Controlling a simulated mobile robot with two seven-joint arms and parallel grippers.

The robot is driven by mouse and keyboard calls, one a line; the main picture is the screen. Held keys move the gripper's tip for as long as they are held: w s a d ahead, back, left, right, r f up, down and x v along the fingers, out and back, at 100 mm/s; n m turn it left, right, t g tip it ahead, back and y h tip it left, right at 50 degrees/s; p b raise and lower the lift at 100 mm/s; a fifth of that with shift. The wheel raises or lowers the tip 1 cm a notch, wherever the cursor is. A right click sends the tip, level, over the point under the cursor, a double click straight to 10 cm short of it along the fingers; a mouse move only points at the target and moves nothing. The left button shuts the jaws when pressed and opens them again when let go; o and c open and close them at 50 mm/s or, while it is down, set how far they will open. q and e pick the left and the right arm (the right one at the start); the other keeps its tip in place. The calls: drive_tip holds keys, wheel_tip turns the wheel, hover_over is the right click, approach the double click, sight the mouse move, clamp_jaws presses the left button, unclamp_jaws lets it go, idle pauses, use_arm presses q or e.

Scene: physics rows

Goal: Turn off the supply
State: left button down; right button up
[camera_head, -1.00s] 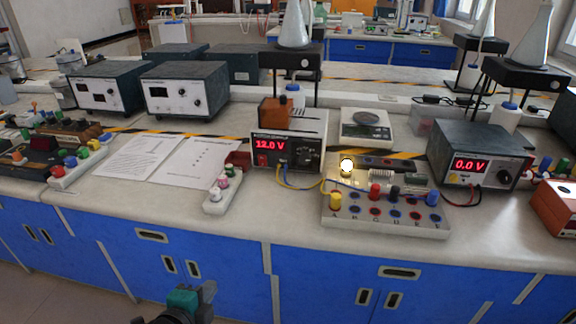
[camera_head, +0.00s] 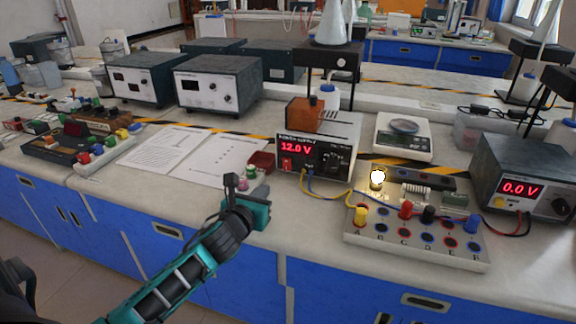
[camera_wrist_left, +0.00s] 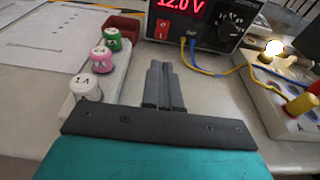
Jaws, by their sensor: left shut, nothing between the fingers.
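The power supply (camera_head: 318,150) stands on the bench with its red display reading 12.0 V. Its red rocker switch (camera_head: 287,164) is at the lower left of the front panel, and it also shows in the left wrist view (camera_wrist_left: 162,28). A dark knob (camera_head: 334,160) is on the right of the panel. A lit bulb (camera_head: 377,178) glows on the circuit board (camera_head: 400,238), joined to the supply by yellow and blue wires. My left gripper (camera_head: 231,182) is shut and empty, in front of the supply and apart from it; its closed fingers (camera_wrist_left: 162,85) point toward the panel. My right gripper is not in view.
A white terminal strip (camera_wrist_left: 85,85) with capped posts lies just left of my left fingers. A small red box (camera_head: 262,161) sits beside the supply. A second supply (camera_head: 520,180) reading 0.0 V stands at right. Papers (camera_head: 190,155) lie at left.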

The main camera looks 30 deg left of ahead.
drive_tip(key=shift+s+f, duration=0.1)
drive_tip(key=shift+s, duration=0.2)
use_arm(q)
drive_tip(key=shift+w+f, duration=0.1)
drive_tip(key=shift+w, duration=0.05)
drive_tip(key=b, duration=0.2)
approach(285, 162)
drive_tip(key=shift+w+a+f, duration=0.1)
drive_tip(key=shift+w+f, duration=0.5)
drive_tip(key=shift+f, duration=0.3)
drive_tip(key=w, duration=0.1)
drive_tip(key=w+a, duration=0.1)
drive_tip(key=w, duration=0.1)
drive_tip(key=shift+w+r, duration=0.1)
drive_tip(key=shift+w, duration=0.15)
drive_tip(key=shift+w+a, duration=0.1)
drive_tip(key=shift+w, duration=0.6)
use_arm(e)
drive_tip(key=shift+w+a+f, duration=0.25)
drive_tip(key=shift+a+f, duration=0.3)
use_arm(q)
drive_tip(key=shift+r, duration=0.1)
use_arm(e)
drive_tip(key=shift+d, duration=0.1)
